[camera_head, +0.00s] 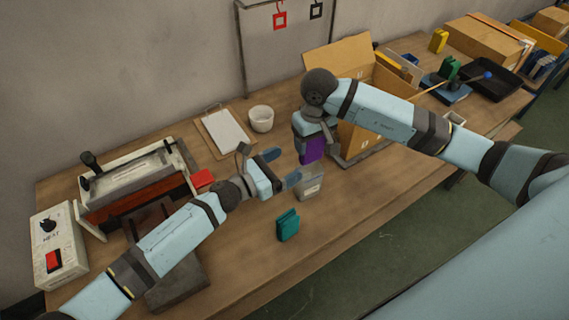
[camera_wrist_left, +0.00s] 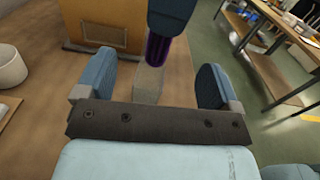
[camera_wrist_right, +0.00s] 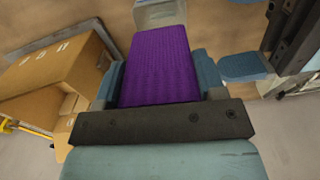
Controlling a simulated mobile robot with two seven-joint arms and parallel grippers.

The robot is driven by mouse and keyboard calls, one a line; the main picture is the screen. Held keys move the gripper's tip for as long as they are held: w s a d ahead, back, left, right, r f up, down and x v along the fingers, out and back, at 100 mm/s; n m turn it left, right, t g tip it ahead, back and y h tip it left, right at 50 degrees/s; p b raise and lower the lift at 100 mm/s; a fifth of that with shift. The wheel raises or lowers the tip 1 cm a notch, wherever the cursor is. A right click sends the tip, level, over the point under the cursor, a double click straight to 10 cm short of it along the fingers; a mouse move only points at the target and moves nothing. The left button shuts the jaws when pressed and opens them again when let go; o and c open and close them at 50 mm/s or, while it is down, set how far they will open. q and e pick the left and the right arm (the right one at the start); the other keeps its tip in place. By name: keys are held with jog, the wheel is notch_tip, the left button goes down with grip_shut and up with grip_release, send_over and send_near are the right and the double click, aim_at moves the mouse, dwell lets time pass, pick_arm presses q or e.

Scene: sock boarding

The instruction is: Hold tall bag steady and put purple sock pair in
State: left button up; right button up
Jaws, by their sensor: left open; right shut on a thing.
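The purple sock pair (camera_head: 313,149) is held by my right gripper (camera_head: 309,133), just above and beside the clear tall bag (camera_head: 311,182). It fills the space between the right fingers in the right wrist view (camera_wrist_right: 160,66). The bag stands upright on the table. My left gripper (camera_head: 280,166) is open, with its fingers apart at the bag's left side. In the left wrist view the bag (camera_wrist_left: 149,84) lies between and ahead of the open fingers (camera_wrist_left: 158,88), with the purple sock (camera_wrist_left: 157,50) above it. Whether sock and bag touch is unclear.
A teal sock pair (camera_head: 288,225) stands on the table near the front. A white cup (camera_head: 261,118) and clipboard (camera_head: 226,132) are behind. An open cardboard box (camera_head: 363,133) is at the right. A sealing machine (camera_head: 137,185) and control box (camera_head: 58,243) are at the left.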

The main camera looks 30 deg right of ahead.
pick_arm(q)
jog(key=shift+f+m+g, duration=0.4)
jog(key=shift+f+m, duration=0.1)
jog(key=shift+f, duration=0.1)
send_near(306, 171)
notch_tip(306, 171, up, 4)
jog(key=s+d, duration=0.2)
jog(key=d, duration=0.6)
jog(key=shift+w+d+f, duration=0.2)
jog(key=shift+w+d, duration=0.1)
jog(key=c, duration=1.1)
pick_arm(e)
jog(key=shift+d+n, duration=0.15)
jog(key=shift+n, duration=0.25)
